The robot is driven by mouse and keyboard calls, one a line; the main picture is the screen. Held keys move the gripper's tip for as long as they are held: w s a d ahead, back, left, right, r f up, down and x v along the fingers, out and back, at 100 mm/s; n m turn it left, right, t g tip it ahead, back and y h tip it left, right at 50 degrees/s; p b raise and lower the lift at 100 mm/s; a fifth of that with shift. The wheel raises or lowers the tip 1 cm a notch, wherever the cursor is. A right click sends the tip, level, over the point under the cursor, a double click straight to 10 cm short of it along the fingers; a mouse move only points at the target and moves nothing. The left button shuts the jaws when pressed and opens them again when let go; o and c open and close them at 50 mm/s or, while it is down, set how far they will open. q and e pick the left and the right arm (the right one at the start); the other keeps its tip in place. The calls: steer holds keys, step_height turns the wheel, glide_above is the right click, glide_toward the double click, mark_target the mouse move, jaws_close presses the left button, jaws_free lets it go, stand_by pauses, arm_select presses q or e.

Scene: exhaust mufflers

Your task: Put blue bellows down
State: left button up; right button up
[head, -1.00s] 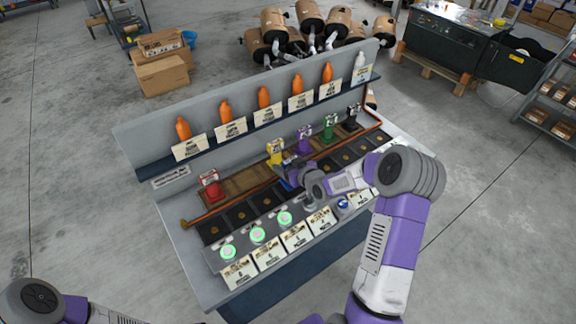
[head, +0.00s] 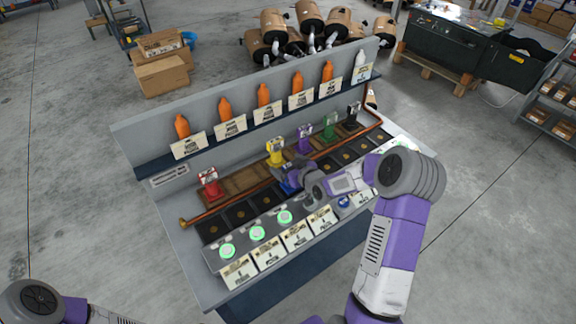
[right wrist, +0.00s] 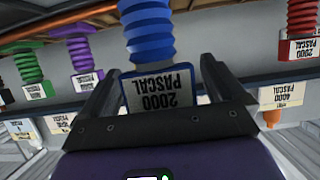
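The blue bellows (right wrist: 150,35), labelled 2000 PASCAL, stands between the two fingers of my right gripper (right wrist: 158,88) in the right wrist view. Narrow gaps show between its label plate and the fingers, so the gripper looks open around it. In the head view the blue bellows (head: 287,188) is largely hidden by my right gripper (head: 296,180). It is over the row of black pads, in front of the wooden rack (head: 240,188). I cannot tell whether its base touches a pad. My left gripper is out of view; only part of the arm shows at lower left.
Red (head: 209,183), yellow (head: 275,151), purple (head: 304,139), green (head: 330,127) and black (head: 353,115) bellows stand along the rack. A gap lies between red and yellow. Orange bottles line the shelf behind. Green-lit buttons (head: 257,234) and label cards line the front.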

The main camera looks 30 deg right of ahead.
steer(key=shift+r+p, duration=0.5)
steer(key=shift+p, duration=0.1)
steer(key=a+p+v, duration=0.1)
steer(key=v, duration=1.1)
steer(key=shift+d, duration=0.45)
steer(key=shift+r, duration=0.1)
